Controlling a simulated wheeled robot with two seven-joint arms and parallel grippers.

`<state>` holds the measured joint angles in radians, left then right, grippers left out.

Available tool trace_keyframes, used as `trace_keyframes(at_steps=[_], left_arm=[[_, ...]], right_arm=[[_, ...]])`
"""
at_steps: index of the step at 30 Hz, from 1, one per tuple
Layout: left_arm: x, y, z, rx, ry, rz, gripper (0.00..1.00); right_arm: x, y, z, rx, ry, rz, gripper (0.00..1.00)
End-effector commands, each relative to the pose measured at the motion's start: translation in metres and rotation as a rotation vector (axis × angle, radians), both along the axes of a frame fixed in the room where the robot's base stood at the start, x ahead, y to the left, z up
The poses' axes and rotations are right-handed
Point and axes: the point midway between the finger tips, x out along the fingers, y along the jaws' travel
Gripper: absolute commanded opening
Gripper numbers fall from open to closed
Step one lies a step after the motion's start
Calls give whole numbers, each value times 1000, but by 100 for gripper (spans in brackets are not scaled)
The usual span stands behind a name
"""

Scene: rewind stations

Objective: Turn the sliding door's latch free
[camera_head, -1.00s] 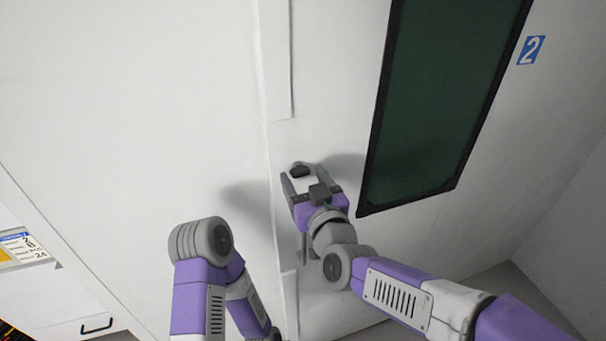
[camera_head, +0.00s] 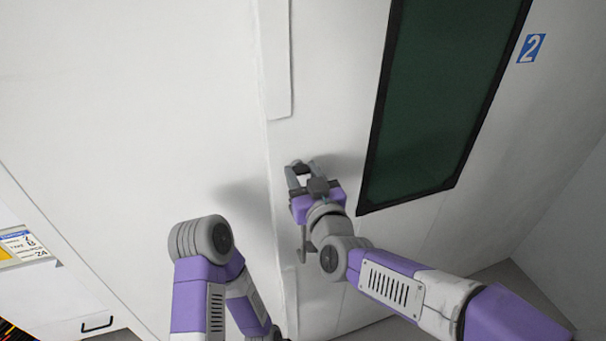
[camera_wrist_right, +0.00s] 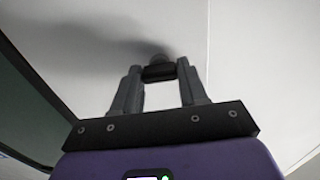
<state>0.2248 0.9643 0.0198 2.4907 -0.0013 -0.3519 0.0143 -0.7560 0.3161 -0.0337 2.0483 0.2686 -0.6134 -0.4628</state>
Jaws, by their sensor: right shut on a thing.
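The latch (camera_wrist_right: 158,72) is a small dark knob on the white sliding door. In the right wrist view it sits between my right gripper's fingertips. My right gripper (camera_head: 302,168) is shut on it, and in the head view the fingers mostly hide the latch. The sliding door (camera_head: 335,110) is white with a dark green window (camera_head: 430,100) to the right of the gripper. My left arm shows at the lower left of the head view, but its gripper is not in view.
A grey door handle (camera_head: 302,245) stands just below my right gripper. A blue sign with a 2 (camera_head: 531,48) is on the wall at the upper right. A white drawer with a black handle (camera_head: 97,325) is at the lower left.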

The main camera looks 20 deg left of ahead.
Motion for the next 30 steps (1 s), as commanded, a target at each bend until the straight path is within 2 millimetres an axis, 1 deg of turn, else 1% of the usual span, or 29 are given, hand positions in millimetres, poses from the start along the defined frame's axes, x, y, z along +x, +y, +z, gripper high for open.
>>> trace_keyframes(at_steps=[5, 11, 18, 30], left_arm=[[0, 0, -8, 0, 0, 0, 43], [0, 0, -23, 0, 0, 0, 43], [0, 0, -44, 0, 0, 0, 43], [0, 0, -71, 0, 0, 0, 43]], right_arm=[[0, -1, -2, 48, 30, -1, 12], [1, -1, -3, 160, 104, -1, 12], [1, -1, -3, 343, 228, -1, 12], [1, -1, -3, 658, 444, 0, 12]])
